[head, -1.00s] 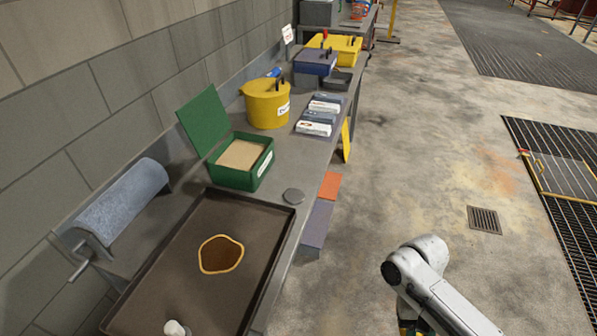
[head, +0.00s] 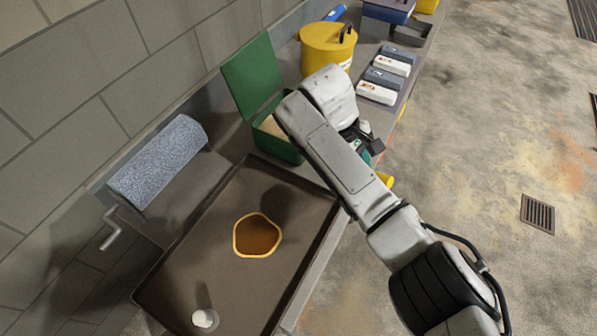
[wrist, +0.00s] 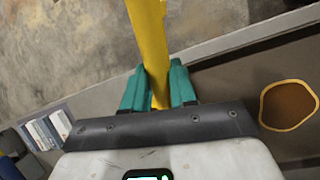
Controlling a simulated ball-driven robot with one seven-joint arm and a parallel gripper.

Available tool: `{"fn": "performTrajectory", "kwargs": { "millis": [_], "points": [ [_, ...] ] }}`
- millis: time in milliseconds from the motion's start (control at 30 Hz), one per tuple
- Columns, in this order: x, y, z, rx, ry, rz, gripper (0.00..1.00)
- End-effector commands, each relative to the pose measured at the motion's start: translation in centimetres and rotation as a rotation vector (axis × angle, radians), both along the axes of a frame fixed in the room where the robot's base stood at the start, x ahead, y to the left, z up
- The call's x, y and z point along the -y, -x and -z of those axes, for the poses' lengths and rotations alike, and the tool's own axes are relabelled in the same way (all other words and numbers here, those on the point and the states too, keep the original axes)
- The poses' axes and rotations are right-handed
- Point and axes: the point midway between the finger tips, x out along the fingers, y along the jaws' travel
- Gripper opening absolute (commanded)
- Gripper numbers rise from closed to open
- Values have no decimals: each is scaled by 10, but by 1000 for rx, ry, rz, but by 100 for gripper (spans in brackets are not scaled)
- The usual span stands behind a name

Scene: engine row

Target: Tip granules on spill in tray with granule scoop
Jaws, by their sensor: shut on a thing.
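My gripper (wrist: 157,68) is shut on the yellow handle of the granule scoop (wrist: 148,30). The handle runs up past the wrist view's top edge, so the scoop's bowl and any load are out of sight there. In the head view a bit of yellow, likely the scoop (head: 385,180), shows beside my arm near the bench's front edge; my arm hides most of the gripper. The dark tray (head: 190,250) lies on the bench, left of my gripper. In it is the brown spill (head: 257,236) with a yellow-orange outline, also in the wrist view (wrist: 288,105).
The green box (head: 275,140), lid open, holds pale granules and is partly behind my arm. A small white-topped item (head: 205,318) stands in the tray's near part.

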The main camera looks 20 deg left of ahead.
Motion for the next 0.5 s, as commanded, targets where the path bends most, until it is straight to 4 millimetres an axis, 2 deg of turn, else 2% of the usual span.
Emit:
{"fn": "performTrajectory", "kwargs": {
  "millis": [33, 233, 300, 500],
  "points": [
    [-12, 2, -5, -2, -10, -55, 0],
    [-44, 4, -24, 5, -37, -259, 0],
    [-63, 8, -34, 8, -57, -390, 0],
    [-98, 26, -44, 0, -105, -699, 0]
  ]
}}
